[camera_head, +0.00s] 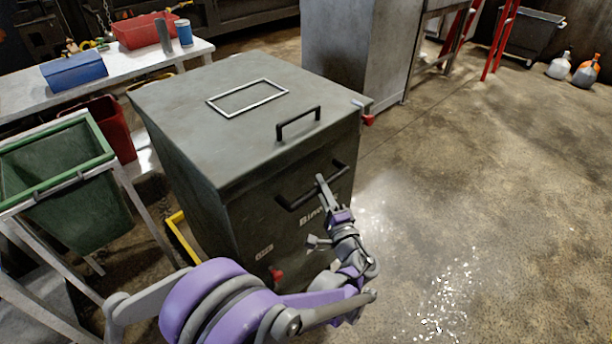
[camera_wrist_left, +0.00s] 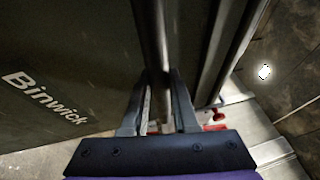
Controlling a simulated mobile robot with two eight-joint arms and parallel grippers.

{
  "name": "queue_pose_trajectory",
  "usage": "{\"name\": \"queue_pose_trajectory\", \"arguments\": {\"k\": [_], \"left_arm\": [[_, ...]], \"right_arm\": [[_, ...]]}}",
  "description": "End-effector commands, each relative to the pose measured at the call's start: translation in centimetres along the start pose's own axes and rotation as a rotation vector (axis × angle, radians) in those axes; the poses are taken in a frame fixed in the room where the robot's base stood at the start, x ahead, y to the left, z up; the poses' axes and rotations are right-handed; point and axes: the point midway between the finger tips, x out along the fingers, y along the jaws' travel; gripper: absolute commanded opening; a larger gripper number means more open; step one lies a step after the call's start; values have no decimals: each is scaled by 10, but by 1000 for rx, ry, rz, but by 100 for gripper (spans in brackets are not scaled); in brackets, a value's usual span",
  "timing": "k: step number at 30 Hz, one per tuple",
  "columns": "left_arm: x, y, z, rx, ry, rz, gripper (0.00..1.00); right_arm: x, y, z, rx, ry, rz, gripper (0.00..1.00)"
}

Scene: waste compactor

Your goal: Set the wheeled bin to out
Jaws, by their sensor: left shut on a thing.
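The wheeled bin is a dark grey-green box (camera_head: 200,100) with a flat lid, a lid handle (camera_head: 299,123) and a black bar handle (camera_head: 290,204) on its front face. Its front, marked "Binwick", also fills the left of the left wrist view (camera_wrist_left: 50,60). My left gripper (camera_head: 322,184) is at the front bar handle, near its right part. In the left wrist view its two fingers (camera_wrist_left: 160,100) are shut around the dark bar (camera_wrist_left: 152,45). My right gripper is in neither view.
A grey metal cabinet (camera_head: 350,50) stands behind the bin. A green tub (camera_head: 65,190) on a frame and a white table (camera_head: 110,70) with a blue box (camera_head: 74,71) are at left. The concrete floor (camera_head: 500,200) at right is mostly clear.

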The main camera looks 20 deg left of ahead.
Motion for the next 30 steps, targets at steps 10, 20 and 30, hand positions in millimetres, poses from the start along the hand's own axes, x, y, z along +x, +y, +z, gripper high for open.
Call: {"name": "queue_pose_trajectory", "arguments": {"k": [10,20,30], "left_arm": [[-108,-23,-46,-3,8,2,0],[-176,-38,-73,-2,4,1,0],[-198,-42,-82,0,1,0,0]], "right_arm": [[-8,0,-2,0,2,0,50],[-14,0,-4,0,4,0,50],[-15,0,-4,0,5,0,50]]}}
